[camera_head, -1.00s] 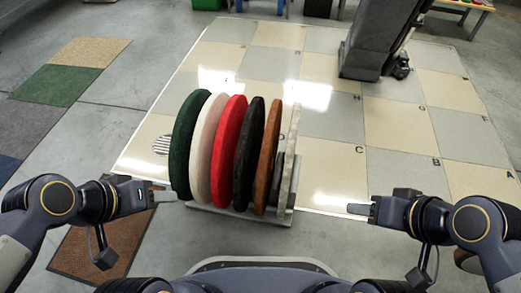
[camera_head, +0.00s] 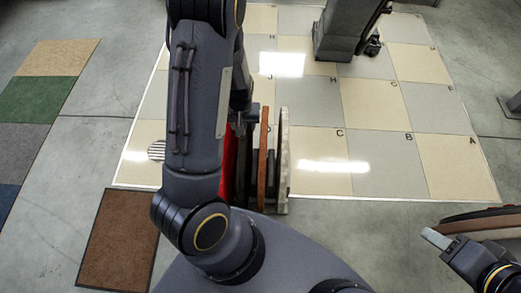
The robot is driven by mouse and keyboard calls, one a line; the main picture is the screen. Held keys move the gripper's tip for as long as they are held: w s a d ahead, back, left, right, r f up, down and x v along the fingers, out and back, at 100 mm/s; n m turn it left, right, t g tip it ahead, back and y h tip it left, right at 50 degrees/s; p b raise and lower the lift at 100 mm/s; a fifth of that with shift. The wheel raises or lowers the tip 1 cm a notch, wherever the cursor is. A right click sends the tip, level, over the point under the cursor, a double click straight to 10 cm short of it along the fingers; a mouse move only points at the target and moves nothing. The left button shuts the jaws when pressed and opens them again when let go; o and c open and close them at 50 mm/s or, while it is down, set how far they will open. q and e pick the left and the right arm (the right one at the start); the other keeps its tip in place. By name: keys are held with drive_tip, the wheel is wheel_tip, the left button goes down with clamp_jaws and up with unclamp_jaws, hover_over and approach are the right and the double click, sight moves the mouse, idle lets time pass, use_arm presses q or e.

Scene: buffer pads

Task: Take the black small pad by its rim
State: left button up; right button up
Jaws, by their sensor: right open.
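The black small pad (camera_head: 271,172) stands upright in the rack, a thin dark edge between the orange-brown pad (camera_head: 262,165) and the pale upright slab (camera_head: 283,160). A bigger black pad (camera_head: 245,170) and the red pad (camera_head: 228,165) stand to its left, partly covered by my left arm. The green and white pads are hidden behind that arm. My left gripper (camera_head: 250,113) is mostly hidden near the pads' tops; its jaws cannot be made out. My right gripper (camera_head: 436,238) is open at the lower right, away from the rack.
Round pads (camera_head: 487,213) show at the right edge beside my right gripper. A brown mat (camera_head: 117,240) lies at the lower left. The tiled floor (camera_head: 370,170) right of the rack is clear. A dark grey column (camera_head: 340,32) stands at the back.

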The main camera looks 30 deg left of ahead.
use_arm(q)
wheel_tip(320, 180, down, 8)
drive_tip(key=w+b, duration=0.1)
drive_tip(key=b, duration=0.2)
drive_tip(key=shift+a+r, duration=0.15)
drive_tip(key=shift+a, duration=0.3)
drive_tip(key=shift+c, duration=0.5)
clamp_jaws()
